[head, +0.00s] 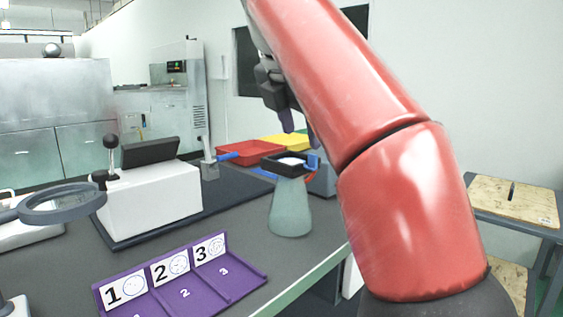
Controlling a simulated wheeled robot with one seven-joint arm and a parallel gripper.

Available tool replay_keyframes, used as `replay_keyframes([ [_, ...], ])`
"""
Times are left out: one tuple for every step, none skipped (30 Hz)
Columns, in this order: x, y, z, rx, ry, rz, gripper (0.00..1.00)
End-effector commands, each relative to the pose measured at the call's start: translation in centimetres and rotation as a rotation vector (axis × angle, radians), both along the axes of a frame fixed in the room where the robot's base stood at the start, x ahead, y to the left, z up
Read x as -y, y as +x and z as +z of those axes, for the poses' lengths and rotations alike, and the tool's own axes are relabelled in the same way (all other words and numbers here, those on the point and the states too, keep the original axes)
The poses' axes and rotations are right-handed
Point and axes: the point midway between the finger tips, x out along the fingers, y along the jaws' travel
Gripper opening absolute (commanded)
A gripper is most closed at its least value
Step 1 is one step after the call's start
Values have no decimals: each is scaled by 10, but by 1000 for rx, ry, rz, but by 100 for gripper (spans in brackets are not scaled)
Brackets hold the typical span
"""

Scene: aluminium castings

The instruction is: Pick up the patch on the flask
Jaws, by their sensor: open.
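The flask (290,212) is a pale green cone standing on the dark bench near its right edge. On its top rests a dark square piece (270,164) with a whitish middle, which appears to be the patch. A blue part shows at its right side; I cannot tell whether it belongs to it. My gripper (299,128) hangs above the flask, fingers pointing down, apart from the dark piece. It is open and empty. My red arm hides part of the gripper and the area to the right.
A purple numbered rack (237,286) lies in front left of the flask. A white machine (155,206) with a lever and a magnifier (62,204) stand at left. Red (245,153) and yellow (290,141) trays lie behind. A wooden-topped table (512,203) stands at right.

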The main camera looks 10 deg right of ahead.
Motion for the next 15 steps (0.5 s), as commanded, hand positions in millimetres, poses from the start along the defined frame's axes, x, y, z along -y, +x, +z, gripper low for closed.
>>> replay_keyframes([
  [3, 1, -5, -2, -1, -4, 48],
  [3, 3, -7, -2, -1, -5, 48],
  [4, 4, -9, -1, -1, -4, 48],
  [5, 4, -11, -1, 0, -5, 48],
  [5, 5, -12, 0, 1, -4, 48],
  [6, 6, -14, 1, 2, -5, 48],
  [6, 7, -15, -1, 2, -5, 48],
  [7, 7, -17, -1, 2, -5, 48],
  [9, 9, -19, 1, 2, -6, 48],
  [11, 10, -22, 0, 1, -5, 48],
  [13, 11, -24, -1, 1, -6, 48],
  [16, 13, -29, 0, 2, -7, 48],
  [18, 15, -32, 0, 2, -7, 48],
  [21, 17, -36, -1, 2, -8, 48],
  [24, 20, -41, -1, 3, -7, 48],
])
